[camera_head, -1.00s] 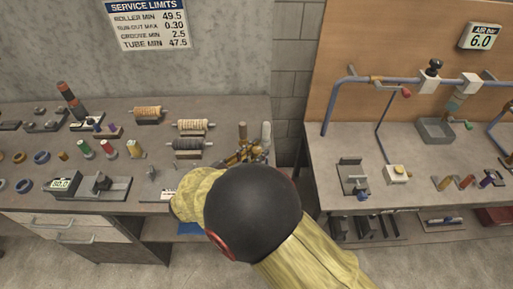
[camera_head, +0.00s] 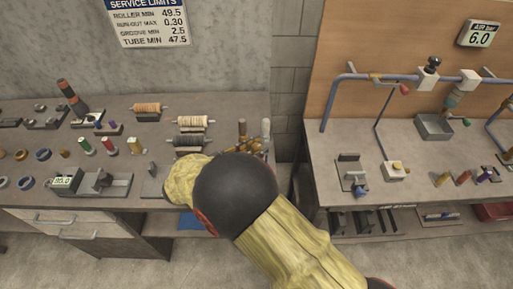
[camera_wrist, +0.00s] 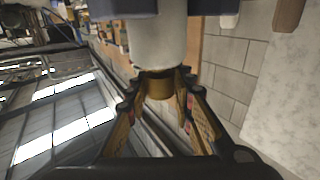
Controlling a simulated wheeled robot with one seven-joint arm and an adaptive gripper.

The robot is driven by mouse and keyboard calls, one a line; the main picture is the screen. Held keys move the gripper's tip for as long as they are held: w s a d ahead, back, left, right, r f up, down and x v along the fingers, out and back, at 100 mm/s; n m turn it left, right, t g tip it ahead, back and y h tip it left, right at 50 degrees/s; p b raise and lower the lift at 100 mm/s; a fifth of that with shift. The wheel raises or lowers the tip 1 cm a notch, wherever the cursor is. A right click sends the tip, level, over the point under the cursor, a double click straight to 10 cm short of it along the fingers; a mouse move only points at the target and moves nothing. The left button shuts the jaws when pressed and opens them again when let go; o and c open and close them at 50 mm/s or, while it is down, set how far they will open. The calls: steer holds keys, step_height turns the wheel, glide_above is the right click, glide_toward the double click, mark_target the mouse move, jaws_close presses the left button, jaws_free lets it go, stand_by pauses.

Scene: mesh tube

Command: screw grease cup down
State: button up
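The brass-coloured grease cup (camera_wrist: 159,86) shows in the wrist view, directly below a pale cylinder (camera_wrist: 158,43) with a dark block above it. My gripper (camera_wrist: 160,80) has one finger on each side of the cup, and the fingertips appear to touch its sides near the pale cylinder. In the head view my gripper (camera_head: 248,148) is at the right end of the left bench, beside upright posts, and is largely hidden by my own arm. The cup cannot be made out clearly there. How far it is threaded in cannot be seen.
A grey wall stands behind.

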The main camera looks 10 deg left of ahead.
steer(key=o, duration=0.5)
steer(key=shift+a, duration=0.1)
steer(key=v, duration=1.2)
steer(key=shift+c, duration=0.4)
